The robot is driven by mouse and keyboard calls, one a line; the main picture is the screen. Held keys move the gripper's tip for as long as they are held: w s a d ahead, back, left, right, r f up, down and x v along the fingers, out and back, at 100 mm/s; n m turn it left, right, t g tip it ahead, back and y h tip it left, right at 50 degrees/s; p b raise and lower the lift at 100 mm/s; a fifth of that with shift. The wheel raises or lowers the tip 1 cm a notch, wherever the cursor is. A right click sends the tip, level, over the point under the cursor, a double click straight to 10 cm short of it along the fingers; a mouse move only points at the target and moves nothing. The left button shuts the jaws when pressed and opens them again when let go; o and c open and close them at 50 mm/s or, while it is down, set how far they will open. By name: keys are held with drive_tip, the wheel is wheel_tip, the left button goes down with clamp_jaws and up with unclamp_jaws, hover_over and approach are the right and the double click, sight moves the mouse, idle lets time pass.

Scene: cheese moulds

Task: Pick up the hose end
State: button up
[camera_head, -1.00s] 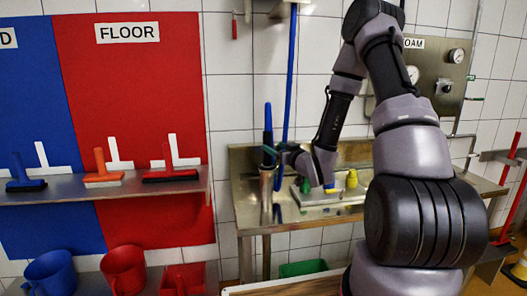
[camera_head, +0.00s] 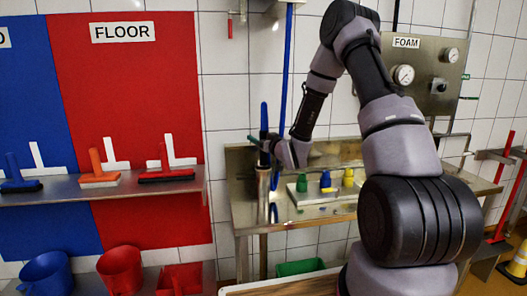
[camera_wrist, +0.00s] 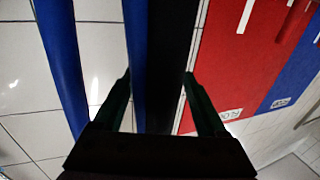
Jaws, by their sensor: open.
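The hose end (camera_head: 264,117) is a blue upright piece standing in a steel tube holder (camera_head: 263,195) at the left end of the steel table. My gripper (camera_head: 262,144) is beside it at the height of its lower part. In the wrist view my dark green fingers (camera_wrist: 157,85) are apart, with a long blue and black bar (camera_wrist: 140,55), seemingly the hose end, running between them.
A blue hose (camera_head: 288,75) hangs behind, and a blue length (camera_wrist: 60,60) shows left in the wrist view. The steel table (camera_head: 240,215) bears green (camera_head: 302,183), blue (camera_head: 325,179) and yellow (camera_head: 348,178) items. A shelf (camera_head: 105,189) with brushes is at left.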

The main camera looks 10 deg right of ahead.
clamp_jaws()
drive_tip(key=shift+r, duration=0.1)
wheel_tip(320, 180, up, 12)
idle(0.7)
